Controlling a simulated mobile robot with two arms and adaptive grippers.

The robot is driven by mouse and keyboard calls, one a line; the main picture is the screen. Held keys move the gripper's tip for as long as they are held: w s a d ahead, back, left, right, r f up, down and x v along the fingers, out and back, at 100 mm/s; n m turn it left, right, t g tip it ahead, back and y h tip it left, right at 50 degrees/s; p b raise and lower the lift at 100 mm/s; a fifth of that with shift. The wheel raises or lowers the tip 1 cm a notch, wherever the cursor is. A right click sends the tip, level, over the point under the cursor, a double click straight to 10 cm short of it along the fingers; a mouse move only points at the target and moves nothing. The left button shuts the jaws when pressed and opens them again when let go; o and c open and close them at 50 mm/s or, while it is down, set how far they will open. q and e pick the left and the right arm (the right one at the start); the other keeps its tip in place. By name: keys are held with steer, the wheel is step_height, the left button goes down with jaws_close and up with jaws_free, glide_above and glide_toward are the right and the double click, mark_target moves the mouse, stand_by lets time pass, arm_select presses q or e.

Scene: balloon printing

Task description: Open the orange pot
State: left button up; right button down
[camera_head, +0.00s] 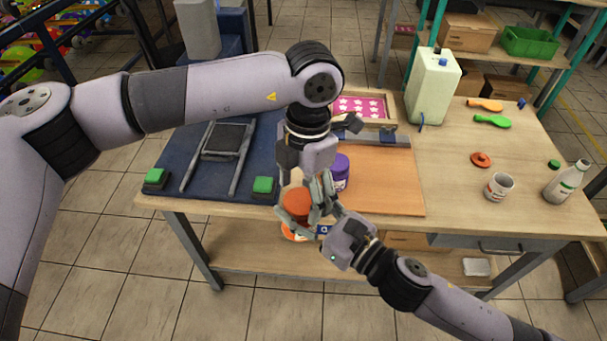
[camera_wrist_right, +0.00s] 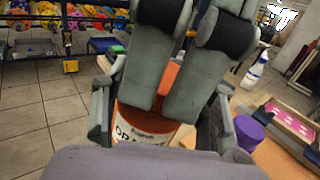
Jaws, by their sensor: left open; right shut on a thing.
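The orange pot (camera_head: 293,231) is near the table's front edge, with its orange-red lid (camera_head: 297,203) on top. In the right wrist view the pot (camera_wrist_right: 145,130) shows a white label with dark letters. My right gripper (camera_head: 300,219) is shut around the pot's body, with one finger on each side of it. My left gripper (camera_head: 319,199) points down beside the lid, open. In the right wrist view its two large grey fingers (camera_wrist_right: 173,85) hide much of the pot's top, with orange between them. I cannot tell whether they touch the lid.
A purple pot (camera_head: 340,173) stands just right of my left gripper. A wooden board (camera_head: 385,180) and a pink-patterned frame (camera_head: 362,106) lie behind. A white cup (camera_head: 498,187), red cap (camera_head: 481,159), bottle (camera_head: 566,183) and balloons (camera_head: 492,121) are farther right.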

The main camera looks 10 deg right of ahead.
arm_select(q)
steer(key=shift+f, duration=0.45)
steer(key=shift+c, duration=0.2)
steer(key=c, duration=1.2)
steer(key=shift+o, duration=0.2)
steer(key=shift+n, duration=0.6)
steer(key=o, duration=1.3)
steer(key=shift+r, duration=0.1)
steer(key=shift+d+r, duration=0.15)
steer(key=shift+r, duration=2.05)
